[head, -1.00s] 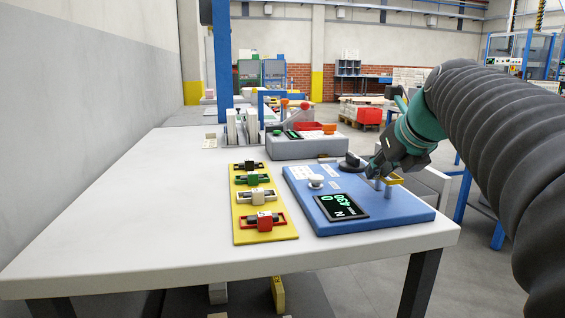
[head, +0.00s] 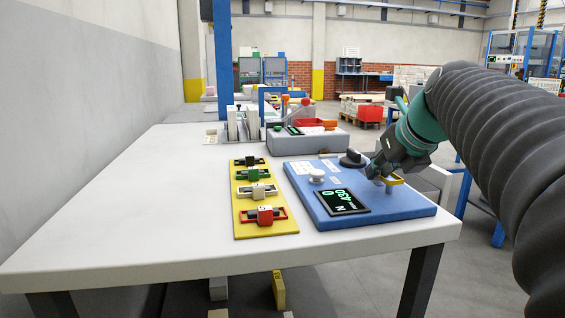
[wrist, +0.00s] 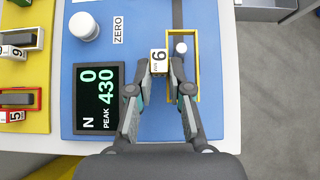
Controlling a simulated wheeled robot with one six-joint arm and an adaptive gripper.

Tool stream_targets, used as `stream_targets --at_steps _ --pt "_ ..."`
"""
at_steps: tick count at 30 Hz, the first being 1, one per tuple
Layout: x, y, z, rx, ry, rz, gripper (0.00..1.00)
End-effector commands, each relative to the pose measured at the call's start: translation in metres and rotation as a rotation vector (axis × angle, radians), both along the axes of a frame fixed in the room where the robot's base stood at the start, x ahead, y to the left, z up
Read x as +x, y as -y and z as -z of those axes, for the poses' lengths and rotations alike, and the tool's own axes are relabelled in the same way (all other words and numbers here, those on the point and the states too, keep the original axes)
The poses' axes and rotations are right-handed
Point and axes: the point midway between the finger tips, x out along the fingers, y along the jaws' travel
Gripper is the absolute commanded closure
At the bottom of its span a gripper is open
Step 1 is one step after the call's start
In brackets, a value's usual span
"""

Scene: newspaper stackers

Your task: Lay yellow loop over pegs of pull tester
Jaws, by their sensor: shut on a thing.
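The yellow loop (wrist: 196,70) is a thin rectangular frame with a block marked 6 (wrist: 159,57) on its left side. My gripper (wrist: 160,68) is shut on that block. The blue pull tester (wrist: 215,110) lies beneath. In the wrist view a round pale peg top (wrist: 181,48) shows inside the upper part of the loop; the lower inside is partly hidden by a finger. In the head view my gripper (head: 376,171) holds the loop (head: 394,180) at the peg tops, over the right side of the tester (head: 390,208). I cannot tell whether it touches the pegs.
The tester's display (wrist: 97,98) reads 0 N, peak 430. A white knob (wrist: 84,26) stands beside it. A yellow board (head: 246,228) with several coloured loops lies left of the tester. A grey box (head: 300,143) stands behind. The white table (head: 150,210) is clear at left.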

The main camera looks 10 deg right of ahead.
Motion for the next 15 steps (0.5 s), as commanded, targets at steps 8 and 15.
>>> stream_targets --at_steps 8,15 --pt "-0.0001 0.0 0.0052 0.0 0.0 0.0 1.0" --pt "-0.0001 0.0 0.0051 0.0 -0.002 0.0 1.0"
